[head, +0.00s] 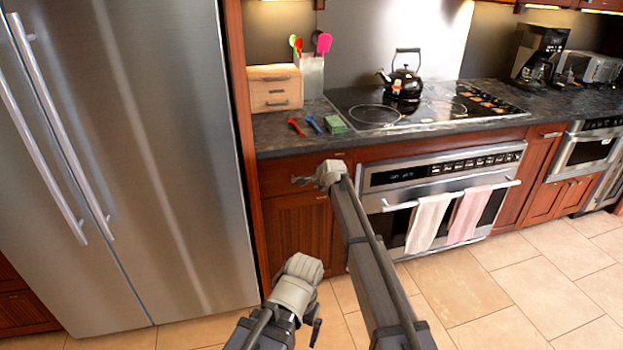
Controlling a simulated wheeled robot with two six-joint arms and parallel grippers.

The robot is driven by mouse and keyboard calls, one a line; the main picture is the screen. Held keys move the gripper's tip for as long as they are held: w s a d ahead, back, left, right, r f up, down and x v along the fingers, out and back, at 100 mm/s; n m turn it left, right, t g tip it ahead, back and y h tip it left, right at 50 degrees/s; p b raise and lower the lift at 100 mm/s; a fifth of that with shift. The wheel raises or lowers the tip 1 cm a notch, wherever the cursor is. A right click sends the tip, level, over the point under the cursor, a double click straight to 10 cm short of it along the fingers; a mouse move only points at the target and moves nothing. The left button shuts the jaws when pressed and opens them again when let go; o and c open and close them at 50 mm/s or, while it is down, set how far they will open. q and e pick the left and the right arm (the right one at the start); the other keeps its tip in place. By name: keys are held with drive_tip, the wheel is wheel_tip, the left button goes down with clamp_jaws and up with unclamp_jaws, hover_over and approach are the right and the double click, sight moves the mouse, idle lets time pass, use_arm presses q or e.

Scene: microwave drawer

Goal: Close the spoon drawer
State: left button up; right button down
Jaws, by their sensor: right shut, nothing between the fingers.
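A wooden drawer front (276,172) sits under the counter, left of the oven. It looks about flush with the cabinet, but a small gap cannot be told from here. My right gripper (298,180) is shut and empty, its fingers pointing left just in front of this drawer front. Whether it touches the wood cannot be told. My right wrist and arm hide the right part of the drawer. No spoon inside a drawer is visible.
A small wooden drawer box (274,88) and a utensil holder (311,75) stand on the counter (275,138). Red and blue items and a green sponge (335,124) lie nearby. The oven (385,205) with two towels is at right, the fridge (130,150) at left.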

drive_tip(key=p+v, duration=0.5)
drive_tip(key=v, duration=0.4)
drive_tip(key=s+d+n+g+h+p, duration=0.2)
drive_tip(key=s+n, duration=0.7)
drive_tip(key=s, duration=1.4)
drive_tip(key=s+d+n+g+h+p, duration=0.2)
drive_tip(key=s+d+n+g+p, duration=0.3)
drive_tip(key=s, duration=1.8)
drive_tip(key=shift+r+n+g, duration=0.3)
drive_tip(key=shift+n+g, duration=0.9)
drive_tip(key=shift+n, duration=0.9)
